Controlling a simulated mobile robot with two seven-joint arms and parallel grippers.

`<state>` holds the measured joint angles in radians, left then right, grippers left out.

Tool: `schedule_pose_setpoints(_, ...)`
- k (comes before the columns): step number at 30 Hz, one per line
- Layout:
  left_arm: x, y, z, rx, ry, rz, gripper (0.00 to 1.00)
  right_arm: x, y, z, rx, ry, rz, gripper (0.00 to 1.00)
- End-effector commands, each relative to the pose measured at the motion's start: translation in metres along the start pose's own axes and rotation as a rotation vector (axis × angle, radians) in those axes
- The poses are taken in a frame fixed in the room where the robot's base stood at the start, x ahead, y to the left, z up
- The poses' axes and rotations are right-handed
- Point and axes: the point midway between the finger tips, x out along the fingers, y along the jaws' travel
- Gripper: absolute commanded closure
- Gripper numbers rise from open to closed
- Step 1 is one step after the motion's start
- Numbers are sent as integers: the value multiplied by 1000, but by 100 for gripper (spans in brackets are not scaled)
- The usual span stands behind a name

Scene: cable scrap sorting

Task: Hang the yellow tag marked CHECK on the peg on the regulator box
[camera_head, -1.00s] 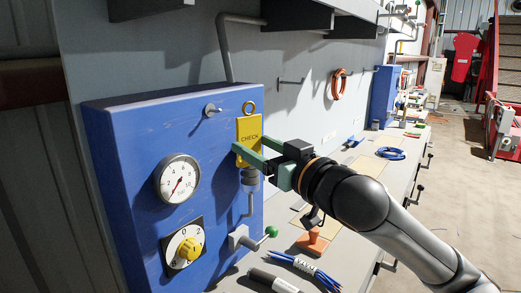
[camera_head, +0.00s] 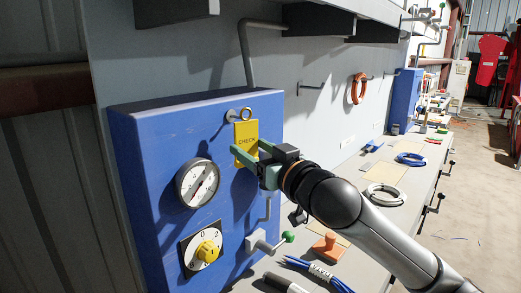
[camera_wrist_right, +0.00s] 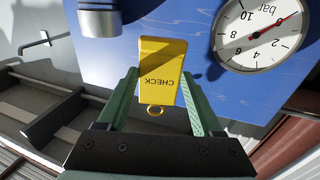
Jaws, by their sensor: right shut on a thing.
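The yellow tag marked CHECK (camera_head: 246,136) is upright in front of the blue regulator box (camera_head: 150,165), with its ring (camera_head: 246,114) at the top. My right gripper (camera_head: 250,153) is shut on the tag's lower part. The short metal peg (camera_head: 232,115) sticks out near the top of the box face, just left of the ring. I cannot tell whether the ring touches the peg or is around it. In the right wrist view the tag (camera_wrist_right: 163,68) is between the green fingers (camera_wrist_right: 158,82), and the peg does not show. My left gripper is not in view.
A dark shelf (camera_head: 320,20) overhangs behind.

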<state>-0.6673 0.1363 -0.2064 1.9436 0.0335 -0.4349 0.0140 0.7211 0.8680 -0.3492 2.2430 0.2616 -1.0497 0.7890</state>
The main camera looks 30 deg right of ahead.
Motion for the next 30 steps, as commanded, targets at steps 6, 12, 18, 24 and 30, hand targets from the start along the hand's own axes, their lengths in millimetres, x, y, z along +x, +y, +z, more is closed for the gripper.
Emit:
schedule_pose_setpoints(6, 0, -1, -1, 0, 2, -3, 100, 13, -3, 1, 1, 1, 1, 93)
schedule_pose_setpoints(12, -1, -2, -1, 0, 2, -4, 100, 23, -6, 5, 0, 0, -1, 100)
schedule_pose_setpoints(18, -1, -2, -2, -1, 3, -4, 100, 29, -8, 10, 1, -2, 0, 100)
schedule_pose_setpoints(24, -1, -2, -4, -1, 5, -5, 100, 30, -8, 13, 0, -2, 0, 100)
schedule_pose_setpoints(30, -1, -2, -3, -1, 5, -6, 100, 30, -8, 14, 0, -4, 0, 100)
